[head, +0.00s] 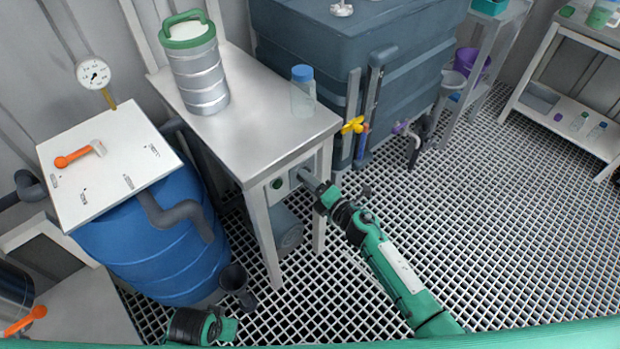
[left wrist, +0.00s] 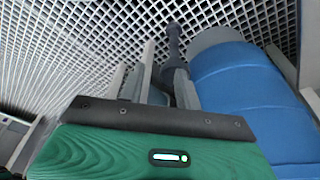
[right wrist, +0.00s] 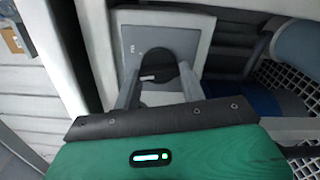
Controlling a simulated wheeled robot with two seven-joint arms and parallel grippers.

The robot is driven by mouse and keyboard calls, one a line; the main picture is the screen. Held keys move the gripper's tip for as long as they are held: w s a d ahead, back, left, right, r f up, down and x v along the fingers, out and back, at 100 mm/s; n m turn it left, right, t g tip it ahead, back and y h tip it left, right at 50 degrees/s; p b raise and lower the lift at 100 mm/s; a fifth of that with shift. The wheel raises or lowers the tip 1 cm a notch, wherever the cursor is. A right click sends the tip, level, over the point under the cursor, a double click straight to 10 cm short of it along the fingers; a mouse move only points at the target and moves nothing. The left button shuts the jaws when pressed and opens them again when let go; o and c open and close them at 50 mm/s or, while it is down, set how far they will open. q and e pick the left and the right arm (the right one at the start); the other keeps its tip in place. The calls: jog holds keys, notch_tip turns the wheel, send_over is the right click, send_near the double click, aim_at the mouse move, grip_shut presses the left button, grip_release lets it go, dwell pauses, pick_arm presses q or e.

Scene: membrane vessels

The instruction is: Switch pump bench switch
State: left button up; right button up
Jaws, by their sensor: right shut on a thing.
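My right gripper (head: 306,178) reaches the panel and covers the knob there. In the right wrist view its fingers (right wrist: 159,88) stand on either side of the knob, shut on it. My left gripper (left wrist: 163,80) is open and empty, above the floor grating near the blue barrel. Its fingertips are hidden in the head view.
A blue barrel (head: 150,240) with a white lid board stands left of the bench. A metal canister (head: 195,72) and a clear bottle (head: 303,95) stand on the bench. A large grey tank (head: 350,35) is behind. The grated floor (head: 520,220) is clear at right.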

pick_arm(q)
jog(key=s+f+p, duration=0.2)
jog(key=f, duration=0.5)
jog(key=s+a+f+p, duration=0.1)
jog(key=s+f+p, duration=0.1)
jog(key=f, duration=0.5)
jog(key=shift+a+g+p, duration=0.25)
jog(key=shift+g+p, duration=0.15)
jog(key=shift+p, duration=0.05)
pick_arm(e)
jog(key=shift+r+m, duration=0.1)
jog(key=shift+m, duration=4.3)
jog(key=o, duration=1)
jog(key=shift+d, duration=0.1)
pick_arm(q)
jog(key=shift+s+r, duration=0.2)
pick_arm(e)
jog(key=shift+v, duration=6.9)
